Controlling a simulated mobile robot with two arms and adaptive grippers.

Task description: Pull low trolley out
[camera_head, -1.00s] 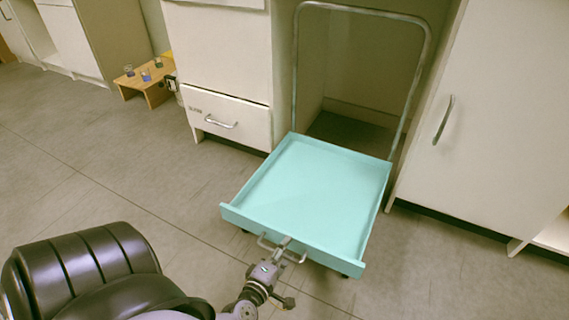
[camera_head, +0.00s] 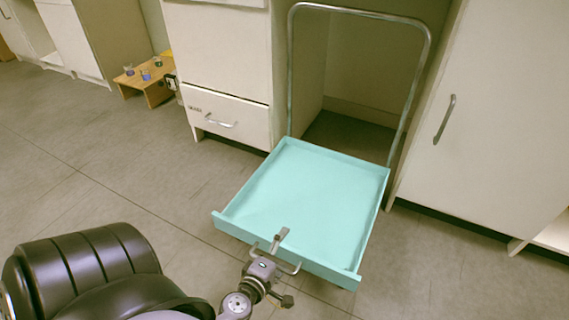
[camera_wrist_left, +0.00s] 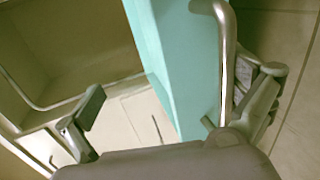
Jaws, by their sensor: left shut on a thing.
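The low trolley (camera_head: 330,269) is a shallow turquoise tray with a metal front handle (camera_head: 297,268) and a tall metal hoop (camera_head: 291,70) at its back. It stands mostly out on the floor, with its back end at the opening between the cabinets. My left gripper (camera_head: 276,248) is shut on the front handle. In the left wrist view, the handle (camera_wrist_left: 229,50) and the turquoise front panel (camera_wrist_left: 165,60) pass between the fingers of the gripper (camera_wrist_left: 170,115). My right gripper is not in view.
A drawer cabinet (camera_head: 225,60) stands left of the opening and a door cabinet (camera_head: 490,110) stands right of it. A small wooden stand (camera_head: 156,92) with several little glass vessels is at the back left. The floor (camera_head: 110,150) on the left is clear.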

